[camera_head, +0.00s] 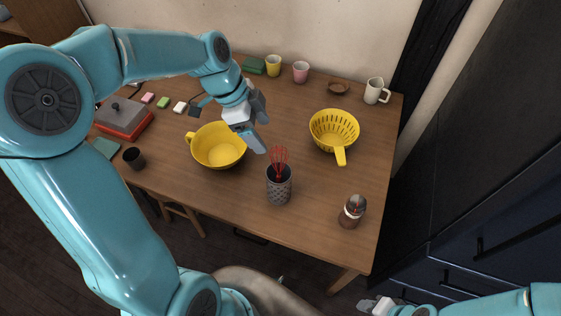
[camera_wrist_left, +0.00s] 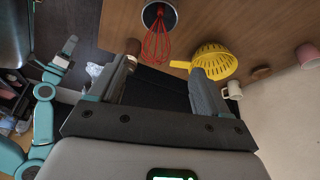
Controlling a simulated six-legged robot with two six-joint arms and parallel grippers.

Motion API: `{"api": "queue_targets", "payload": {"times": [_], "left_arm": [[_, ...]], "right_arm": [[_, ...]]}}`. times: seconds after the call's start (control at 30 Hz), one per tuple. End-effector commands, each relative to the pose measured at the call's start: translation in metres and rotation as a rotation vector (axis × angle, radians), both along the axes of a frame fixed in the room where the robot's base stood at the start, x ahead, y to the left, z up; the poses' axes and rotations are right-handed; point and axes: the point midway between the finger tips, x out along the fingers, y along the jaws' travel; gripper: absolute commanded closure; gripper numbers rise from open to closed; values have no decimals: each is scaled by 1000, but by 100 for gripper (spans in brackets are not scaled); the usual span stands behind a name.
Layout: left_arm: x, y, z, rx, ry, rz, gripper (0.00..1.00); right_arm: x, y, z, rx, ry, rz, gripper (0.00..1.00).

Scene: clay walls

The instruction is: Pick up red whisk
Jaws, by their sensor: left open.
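The red whisk (camera_head: 280,162) stands wires-up in a dark patterned cup (camera_head: 279,186) near the table's front edge. Its handle is hidden inside the cup. In the left wrist view the whisk (camera_wrist_left: 159,42) shows beyond the fingers, with the cup (camera_wrist_left: 158,14) at the top. My left gripper (camera_head: 262,124) is open and empty, above and to the left of the whisk, over the right side of a yellow bowl. My right gripper (camera_head: 377,304) is low at the bottom right, off the table; its fingers look apart in the left wrist view (camera_wrist_left: 56,50).
The yellow bowl (camera_head: 214,153) is left of the cup, and a yellow colander (camera_head: 333,130) is to its right. A brown-and-glass jar (camera_head: 352,211) stands at the front right. Mugs (camera_head: 375,91) line the back. Bare wood lies between cup and jar.

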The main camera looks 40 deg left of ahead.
Motion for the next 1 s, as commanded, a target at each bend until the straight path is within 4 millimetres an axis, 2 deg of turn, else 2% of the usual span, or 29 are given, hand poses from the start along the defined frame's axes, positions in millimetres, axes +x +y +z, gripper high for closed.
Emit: {"api": "queue_targets", "payload": {"times": [0.1, 0.2, 0.47, 0.7, 0.83, 1.0], "left_arm": [[3, -10, -26, -2, 6, 0, 23], [8, -16, -43, -2, 4, 0, 23], [13, -23, -64, -2, 3, -2, 23], [21, -35, -99, -2, 4, -3, 23], [24, -37, -107, 0, 0, -2, 23], [24, -38, -107, 0, -1, -2, 23]], "right_arm": [[0, 0, 2, 0, 0, -1, 57], [0, 0, 4, 0, 0, -1, 57], [0, 0, 8, 0, 0, 0, 57], [0, 0, 17, 0, 0, -1, 57], [0, 0, 17, 0, 0, 0, 57], [0, 0, 17, 0, 0, 0, 57]]}}
